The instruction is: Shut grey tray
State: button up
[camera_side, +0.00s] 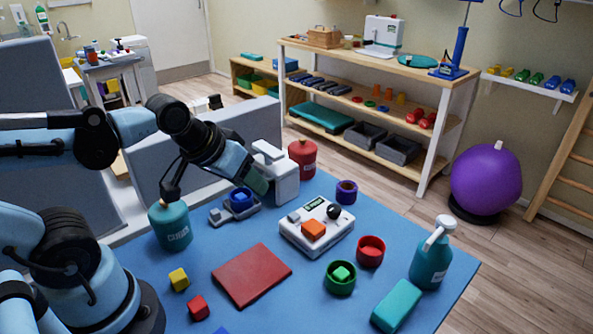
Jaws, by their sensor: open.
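A small grey tray-like piece (220,216) lies on the blue table, with a round blue piece (240,196) in or on it. It sits below and left of my gripper, partly behind the arm's end. Whether it slides or hinges, and how far open it is, I cannot tell. My gripper (284,197) is the pale end of the arm, above the table's back part, right of the grey piece and apart from it in the picture. It is open, with nothing seen in it; its fingertips are hard to make out.
A white device (317,228) with an orange block and black knob stands right of my gripper. A teal bottle (170,226) stands left, a red bottle (303,158) behind. A red pad (251,275), cups and small cubes fill the front. Grey bins (398,149) sit on the far shelf.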

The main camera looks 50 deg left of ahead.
jog(key=a+n, duration=0.1)
jog(key=n, duration=0.2)
jog(key=a+n, duration=0.2)
jog(key=n, duration=0.1)
jog(key=a+n, duration=0.1)
jog(key=n, duration=0.2)
jog(key=shift+s+a+f+g, duration=0.25)
jog(key=shift+s+f+g, duration=0.1)
jog(key=shift+g, duration=0.05)
jog(key=c, duration=0.7)
jog(key=n, duration=0.2)
jog(key=a+n, duration=0.1)
jog(key=n, duration=0.1)
jog(key=a+n, duration=0.1)
jog(key=shift+s+a+f+n+g, duration=0.25)
jog(key=shift+s+n+g, duration=0.05)
jog(key=shift+s+n, duration=0.1)
grip_shut()
jog(key=s+a+f+n+g, duration=0.2)
jog(key=a+n, duration=0.5)
jog(key=n, duration=1.2)
jog(key=shift+t, duration=0.5)
jog(key=shift+s+f+x, duration=0.1)
jog(key=shift+s+x, duration=0.1)
jog(key=shift+x, duration=1.25)
jog(key=shift+s+f+x, duration=0.1)
jog(key=shift+s+x, duration=0.05)
jog(key=shift+x, duration=1.25)
jog(key=shift+s+x, duration=0.2)
jog(key=shift+x, duration=1.25)
